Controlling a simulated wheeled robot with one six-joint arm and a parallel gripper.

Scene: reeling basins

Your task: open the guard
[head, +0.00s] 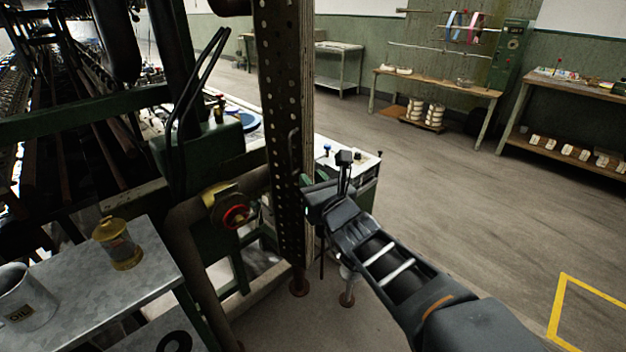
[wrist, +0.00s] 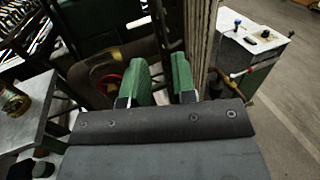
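The guard (head: 278,110) is a tall dark perforated metal panel, seen at a steep angle in the middle of the head view. A thin upright handle (head: 293,155) shows on its face at mid height. In the wrist view part of the guard (wrist: 160,22) shows as a narrow dark strip beyond the fingers. My gripper (head: 312,186) is close to the right edge of the guard, near the handle's lower end. In the wrist view its green fingers (wrist: 162,82) stand apart with a gap between them. I see nothing clearly held; contact with the handle cannot be told.
A valve with a red ring (head: 236,212) and thick pipe stand left of the guard. A metal table (head: 70,285) holds a brass oil can (head: 118,245) and an oil mug (head: 24,300). A white-topped bench (head: 350,163) is behind my gripper. Open floor lies right.

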